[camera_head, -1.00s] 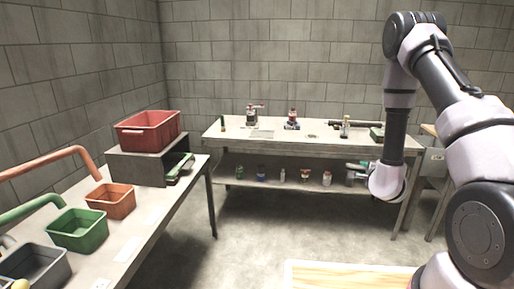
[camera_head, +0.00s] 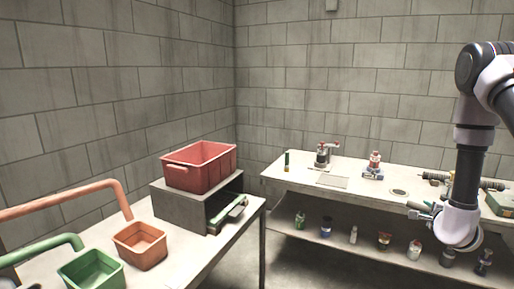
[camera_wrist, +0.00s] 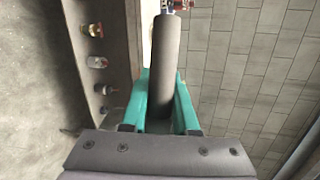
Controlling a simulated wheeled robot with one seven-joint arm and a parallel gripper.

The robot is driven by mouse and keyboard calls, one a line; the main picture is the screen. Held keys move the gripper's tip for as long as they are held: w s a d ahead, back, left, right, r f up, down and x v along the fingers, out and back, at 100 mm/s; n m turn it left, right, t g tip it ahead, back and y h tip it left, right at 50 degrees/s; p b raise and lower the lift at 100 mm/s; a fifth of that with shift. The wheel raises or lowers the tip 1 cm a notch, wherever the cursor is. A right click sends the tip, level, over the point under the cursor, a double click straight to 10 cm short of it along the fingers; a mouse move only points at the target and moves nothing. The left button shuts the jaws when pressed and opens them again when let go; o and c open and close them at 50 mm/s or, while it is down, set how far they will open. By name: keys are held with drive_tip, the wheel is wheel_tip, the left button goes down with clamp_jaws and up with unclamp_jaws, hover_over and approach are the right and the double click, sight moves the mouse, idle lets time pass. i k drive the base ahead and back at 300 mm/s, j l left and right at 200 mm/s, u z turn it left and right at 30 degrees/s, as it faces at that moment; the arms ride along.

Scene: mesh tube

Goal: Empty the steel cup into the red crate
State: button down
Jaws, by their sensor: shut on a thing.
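The red crate (camera_head: 196,178) stands on a grey box-shaped stand at the far end of the left table, in the head view. Its inside floor is hidden. My gripper (camera_wrist: 163,80) has teal fingers on both sides of a grey cylinder, the steel cup (camera_wrist: 166,48), and is shut on it. The cup's opening and contents are not visible. In the head view my gripper (camera_head: 427,206) is small at the right, in front of the back table and well to the right of the crate.
The grey stand (camera_head: 180,205) has an open side with a green item in it. Orange (camera_head: 141,248) and green (camera_head: 90,272) bins and curved pipes line the left table. The back table (camera_head: 300,178) holds tools, with bottles on its lower shelf. Floor shows between the tables.

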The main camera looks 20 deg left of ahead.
sight(197, 168)
drive_tip(key=i+u, duration=0.45)
drive_tip(key=i+l+u, duration=0.1)
drive_tip(key=i+u, duration=0.3)
drive_tip(key=i+l+u, duration=0.25)
drive_tip(key=i+u, duration=0.2)
